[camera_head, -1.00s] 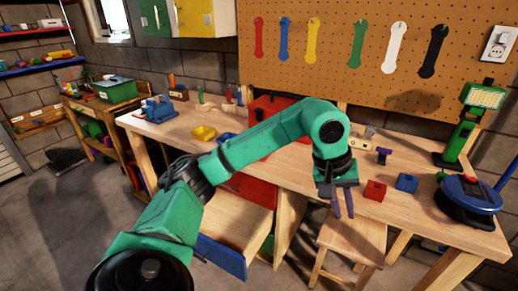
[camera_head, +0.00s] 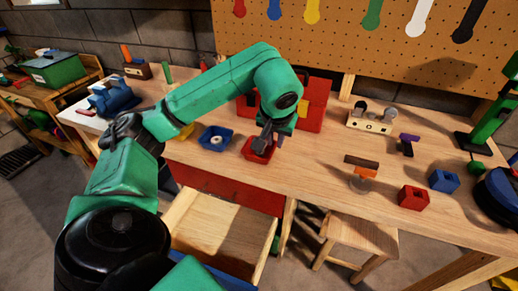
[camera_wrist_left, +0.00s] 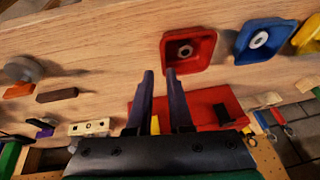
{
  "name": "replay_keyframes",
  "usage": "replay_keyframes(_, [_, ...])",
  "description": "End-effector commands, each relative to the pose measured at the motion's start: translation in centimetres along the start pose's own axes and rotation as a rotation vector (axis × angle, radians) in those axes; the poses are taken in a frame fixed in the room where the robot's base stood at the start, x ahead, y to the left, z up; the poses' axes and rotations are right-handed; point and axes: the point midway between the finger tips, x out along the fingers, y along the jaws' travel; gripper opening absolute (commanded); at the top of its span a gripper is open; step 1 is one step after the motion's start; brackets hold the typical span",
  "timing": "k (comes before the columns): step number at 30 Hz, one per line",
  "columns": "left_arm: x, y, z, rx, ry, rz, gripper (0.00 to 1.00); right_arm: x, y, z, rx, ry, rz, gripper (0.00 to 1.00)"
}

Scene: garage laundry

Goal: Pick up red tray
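The red tray (camera_head: 252,155) lies on the wooden workbench, partly hidden by my left gripper (camera_head: 266,148). It also shows in the left wrist view (camera_wrist_left: 203,42) as a square tray with a grey ring-shaped part inside. My left gripper is open, with a gap between its two dark fingers (camera_wrist_left: 160,72). In the left wrist view the fingertips are at the tray's lower left edge, and one overlaps its rim. I see nothing between the fingers. I cannot tell whether they touch the tray. My right gripper is not in view.
A blue tray (camera_head: 207,143) stands left of the red tray. A red toolbox (camera_head: 316,104) stands close behind. An open drawer (camera_head: 222,235) juts out below the bench, with a stool (camera_head: 360,236) beside it. Red (camera_head: 413,197) and blue (camera_head: 444,181) blocks sit to the right.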

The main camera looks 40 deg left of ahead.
Motion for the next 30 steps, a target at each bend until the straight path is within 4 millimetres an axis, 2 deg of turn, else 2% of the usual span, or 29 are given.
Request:
replay_keyframes(4, [2.2, -0.1, 0.0, 0.0, -0.003, -0.001, 0.19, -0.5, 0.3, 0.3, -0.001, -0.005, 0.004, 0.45])
replay_keyframes(10, [5.5, -0.3, 0.1, 0.0, -0.007, -0.002, 0.19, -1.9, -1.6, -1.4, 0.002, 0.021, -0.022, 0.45])
replay_keyframes(13, [7.1, -0.2, 0.1, -0.001, -0.003, 0.0, 0.19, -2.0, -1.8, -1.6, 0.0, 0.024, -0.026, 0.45])
replay_keyframes(20, [7.6, -0.1, 0.1, -0.001, 0.0, 0.001, 0.19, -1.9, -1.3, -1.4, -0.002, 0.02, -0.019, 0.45])
replay_keyframes(21, [7.6, -0.1, 0.1, -0.001, 0.0, 0.001, 0.03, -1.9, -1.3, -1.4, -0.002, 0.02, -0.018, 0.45])
replay_keyframes(22, [7.6, -0.1, 0.1, -0.001, 0.0, 0.001, 0.0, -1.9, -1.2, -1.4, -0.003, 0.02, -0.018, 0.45])
replay_keyframes(30, [7.5, -0.1, 0.1, -0.001, 0.0, 0.001, 0.0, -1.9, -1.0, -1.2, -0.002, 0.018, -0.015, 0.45])
